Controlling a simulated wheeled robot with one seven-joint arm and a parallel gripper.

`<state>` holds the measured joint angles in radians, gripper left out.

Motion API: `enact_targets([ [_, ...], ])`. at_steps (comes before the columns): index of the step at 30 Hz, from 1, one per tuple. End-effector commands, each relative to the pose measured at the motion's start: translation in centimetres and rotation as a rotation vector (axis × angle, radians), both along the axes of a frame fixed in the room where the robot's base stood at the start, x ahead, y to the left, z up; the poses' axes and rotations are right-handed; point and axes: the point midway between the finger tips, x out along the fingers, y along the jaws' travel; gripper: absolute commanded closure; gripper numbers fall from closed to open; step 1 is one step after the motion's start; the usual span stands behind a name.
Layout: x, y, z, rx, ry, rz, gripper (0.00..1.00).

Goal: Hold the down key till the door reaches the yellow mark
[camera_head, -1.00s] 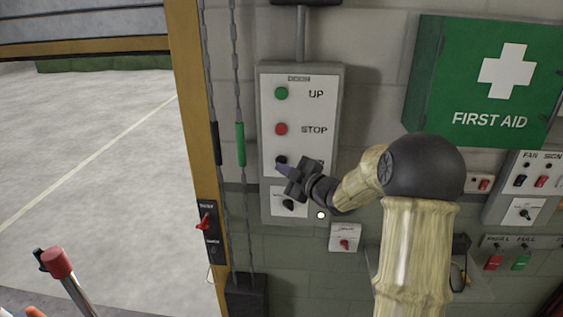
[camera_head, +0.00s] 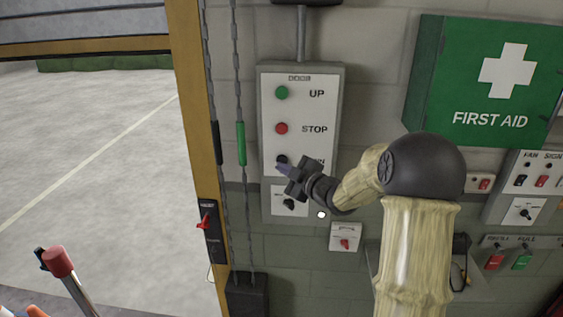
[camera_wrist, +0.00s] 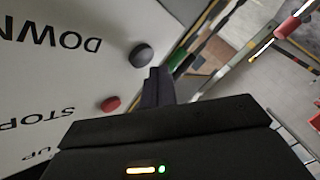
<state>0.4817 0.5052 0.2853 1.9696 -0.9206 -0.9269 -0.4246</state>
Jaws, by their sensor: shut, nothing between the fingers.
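The control box (camera_head: 330,190) on the wall has a green UP button (camera_head: 281,93), a red STOP button (camera_head: 281,128) and a black DOWN button (camera_head: 281,159). My gripper (camera_head: 282,168) is shut and empty, its tips at the lower edge of the black button. In the wrist view the black DOWN button (camera_wrist: 141,55) shows just beside my fingertips (camera_wrist: 158,75); I cannot tell if they touch it. The grey door (camera_head: 90,20) is raised at the upper left, its yellowish bottom edge (camera_head: 90,45) well above the floor. I cannot make out a separate yellow mark on the yellow post (camera_head: 188,100).
A selector knob (camera_head: 289,204) sits below the buttons. Hanging chains (camera_head: 238,90) run left of the box. A red switch (camera_head: 204,222) is on the post. A first aid box (camera_head: 490,85) and switch panels (camera_head: 520,205) are to the right. A red-topped post (camera_head: 58,262) stands lower left.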

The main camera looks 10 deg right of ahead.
Motion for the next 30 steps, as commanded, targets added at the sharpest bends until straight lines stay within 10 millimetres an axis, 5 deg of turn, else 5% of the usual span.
enact_targets([
  [30, 0.76, -0.15, 0.04, 0.001, -0.001, 0.002, 1.0],
])
